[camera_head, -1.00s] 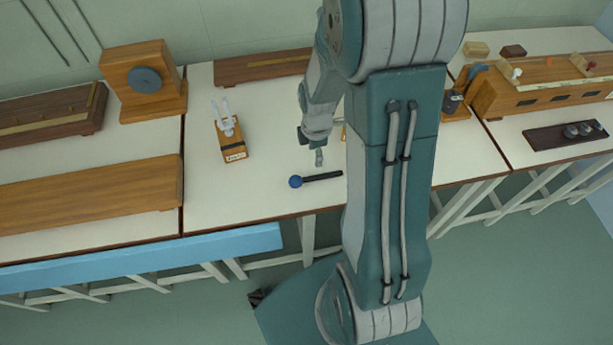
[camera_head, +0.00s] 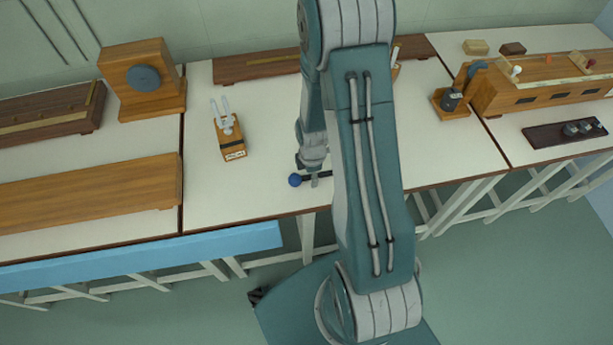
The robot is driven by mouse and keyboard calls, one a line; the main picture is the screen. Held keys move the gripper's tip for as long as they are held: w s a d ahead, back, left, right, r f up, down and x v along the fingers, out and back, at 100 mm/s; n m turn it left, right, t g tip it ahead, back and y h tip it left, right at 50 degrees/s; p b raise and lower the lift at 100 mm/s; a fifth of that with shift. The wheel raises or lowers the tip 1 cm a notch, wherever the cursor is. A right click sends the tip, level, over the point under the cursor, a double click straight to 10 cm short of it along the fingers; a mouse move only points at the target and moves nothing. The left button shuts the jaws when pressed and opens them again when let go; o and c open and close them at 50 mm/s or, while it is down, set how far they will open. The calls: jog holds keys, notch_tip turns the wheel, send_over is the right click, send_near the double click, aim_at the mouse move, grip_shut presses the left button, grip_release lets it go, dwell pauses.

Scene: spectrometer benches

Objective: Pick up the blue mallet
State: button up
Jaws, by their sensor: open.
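The blue mallet lies on the white bench top near its front edge. Its round blue head (camera_head: 294,180) shows at the left, and its dark handle runs right, partly hidden behind my gripper and arm. My gripper (camera_head: 315,181) is down at the handle, just right of the head. It points downward and is open. I cannot tell whether the fingers are around the handle or only above it.
A small wooden block with pale prongs (camera_head: 231,146) stands left of the mallet. A wooden box with a dark disc (camera_head: 142,80) and a long wooden case (camera_head: 90,192) are farther left. A long dark wooden base (camera_head: 255,66) lies at the back.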

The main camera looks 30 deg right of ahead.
jog(key=shift+c, duration=0.3)
grip_shut()
jog(key=shift+r, duration=0.1)
